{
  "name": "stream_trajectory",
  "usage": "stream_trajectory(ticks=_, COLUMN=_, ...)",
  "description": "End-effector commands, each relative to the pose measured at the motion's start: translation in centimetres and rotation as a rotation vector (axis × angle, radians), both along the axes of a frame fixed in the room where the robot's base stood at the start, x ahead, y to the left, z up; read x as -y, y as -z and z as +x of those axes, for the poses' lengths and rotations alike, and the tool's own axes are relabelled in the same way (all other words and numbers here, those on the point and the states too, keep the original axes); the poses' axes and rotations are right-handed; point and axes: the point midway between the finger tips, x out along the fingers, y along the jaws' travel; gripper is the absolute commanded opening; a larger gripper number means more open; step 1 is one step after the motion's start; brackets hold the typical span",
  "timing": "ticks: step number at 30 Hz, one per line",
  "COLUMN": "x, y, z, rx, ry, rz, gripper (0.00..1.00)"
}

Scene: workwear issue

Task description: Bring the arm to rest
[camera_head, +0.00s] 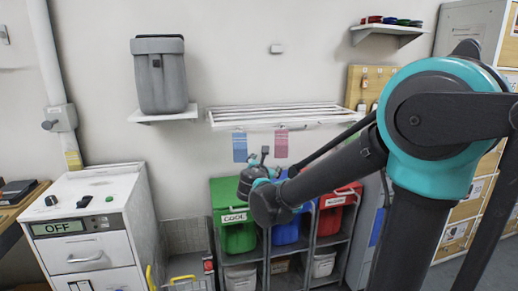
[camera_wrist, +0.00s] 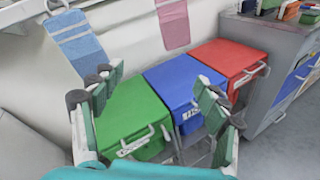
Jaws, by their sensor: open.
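My arm reaches in from the right in the head view, stretched toward the middle of the room. My gripper (camera_head: 264,160) is at its end, in front of the wall and above the coloured bins. In the wrist view my gripper (camera_wrist: 160,105) has its fingers spread wide apart with nothing between them. Behind the fingers are a green bin (camera_wrist: 125,110), a blue bin (camera_wrist: 180,78) and a red bin (camera_wrist: 230,58). The fingers overlap the green and blue bins in the picture; I cannot tell the exact distance to them.
A blue cloth (camera_head: 240,147) and a pink cloth (camera_head: 281,143) hang below a white slatted rack (camera_head: 280,115). A grey container (camera_head: 160,80) stands on a wall shelf. A white cabinet (camera_head: 90,230) with an OFF display is at left. Yellow-handled wire basketry (camera_head: 183,278) stands low between.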

Motion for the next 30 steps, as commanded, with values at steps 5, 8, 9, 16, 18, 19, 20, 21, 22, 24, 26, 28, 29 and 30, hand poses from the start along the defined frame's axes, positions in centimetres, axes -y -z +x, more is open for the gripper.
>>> stream_trajectory(ticks=5, x=10.8, y=6.2, z=-4.0, rx=-0.110, ry=0.313, rz=0.502, gripper=0.74)
stream_trajectory(ticks=8, x=15.4, y=10.0, z=-7.5, rx=-0.148, ry=0.520, rz=0.799, gripper=0.74)
stream_trajectory(ticks=9, x=16.9, y=11.6, z=-9.2, rx=-0.159, ry=0.613, rz=0.924, gripper=0.74)
stream_trajectory(ticks=16, x=21.0, y=20.1, z=-20.4, rx=-0.157, ry=1.196, rz=1.626, gripper=0.74)
stream_trajectory(ticks=18, x=20.8, y=21.7, z=-23.0, rx=-0.145, ry=1.350, rz=1.788, gripper=0.74)
stream_trajectory(ticks=19, x=20.6, y=22.3, z=-24.0, rx=-0.140, ry=1.409, rz=1.845, gripper=0.74)
stream_trajectory(ticks=20, x=20.4, y=22.7, z=-24.8, rx=-0.135, ry=1.460, rz=1.897, gripper=0.74)
stream_trajectory(ticks=21, x=20.0, y=23.2, z=-25.7, rx=-0.129, ry=1.521, rz=1.955, gripper=0.74)
stream_trajectory(ticks=22, x=19.8, y=23.5, z=-26.3, rx=-0.125, ry=1.559, rz=1.990, gripper=0.74)
stream_trajectory(ticks=24, x=19.3, y=23.9, z=-27.2, rx=-0.119, ry=1.622, rz=2.050, gripper=0.74)
stream_trajectory(ticks=26, x=19.1, y=24.1, z=-27.6, rx=-0.116, ry=1.654, rz=2.077, gripper=0.74)
stream_trajectory(ticks=28, x=19.0, y=24.2, z=-27.8, rx=-0.116, ry=1.669, rz=2.090, gripper=0.74)
stream_trajectory(ticks=29, x=18.9, y=24.2, z=-27.8, rx=-0.116, ry=1.670, rz=2.092, gripper=0.74)
stream_trajectory(ticks=30, x=18.9, y=24.2, z=-27.8, rx=-0.117, ry=1.670, rz=2.091, gripper=0.74)
